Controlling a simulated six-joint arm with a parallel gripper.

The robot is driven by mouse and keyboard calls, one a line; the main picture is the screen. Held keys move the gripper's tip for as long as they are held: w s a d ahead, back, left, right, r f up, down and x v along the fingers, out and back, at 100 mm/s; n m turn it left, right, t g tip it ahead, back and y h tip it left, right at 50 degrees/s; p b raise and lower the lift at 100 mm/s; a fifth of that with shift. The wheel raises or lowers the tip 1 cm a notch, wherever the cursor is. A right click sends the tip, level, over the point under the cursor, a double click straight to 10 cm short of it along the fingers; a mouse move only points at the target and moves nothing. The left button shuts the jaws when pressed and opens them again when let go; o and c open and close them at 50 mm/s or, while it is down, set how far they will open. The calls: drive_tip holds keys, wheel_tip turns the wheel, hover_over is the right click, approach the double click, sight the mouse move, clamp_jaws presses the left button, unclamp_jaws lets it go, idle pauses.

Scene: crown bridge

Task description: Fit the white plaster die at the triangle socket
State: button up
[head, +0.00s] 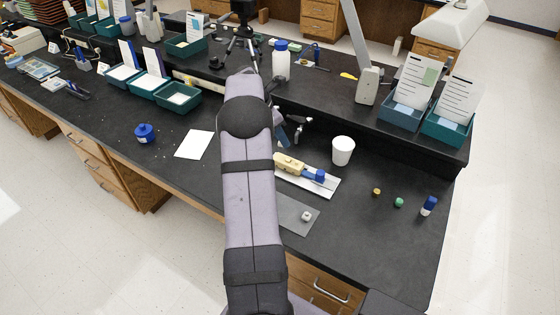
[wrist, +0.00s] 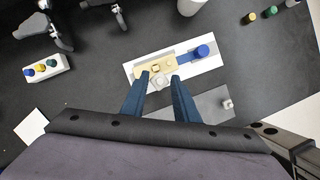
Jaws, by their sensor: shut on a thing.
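A tan block (wrist: 155,66) with small sockets on top lies on a white plate (wrist: 208,64); in the head view the tan block (head: 289,163) is partly behind my arm. The socket shapes are too small to tell, so I cannot pick out the triangle. In the wrist view my gripper (wrist: 160,80) has its dark blue fingers shut on a small white die (wrist: 158,84), at the near edge of the tan block. Whether the die touches the block is unclear. Another small white piece (wrist: 227,104) sits on the grey mat (wrist: 205,105); it also shows in the head view (head: 306,216).
A white cup (head: 343,150) is behind the plate. Small brown, green and blue-white items (head: 399,202) stand at the right. A blue jar (head: 145,133) and a white sheet (head: 194,145) lie left.

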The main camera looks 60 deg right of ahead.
drive_tip(key=shift+w+d+n, duration=0.5)
drive_tip(key=shift+w+d, duration=0.75)
drive_tip(key=shift+d, duration=0.3)
drive_tip(key=p, duration=0.2)
approach(282, 156)
drive_tip(key=shift+x, duration=2.55)
drive_tip(key=shift+s+f, duration=0.1)
drive_tip(key=shift+s, duration=0.05)
drive_tip(key=o, duration=1.1)
drive_tip(key=shift+t, duration=0.3)
drive_tip(key=b+v, duration=0.2)
drive_tip(key=v, duration=1)
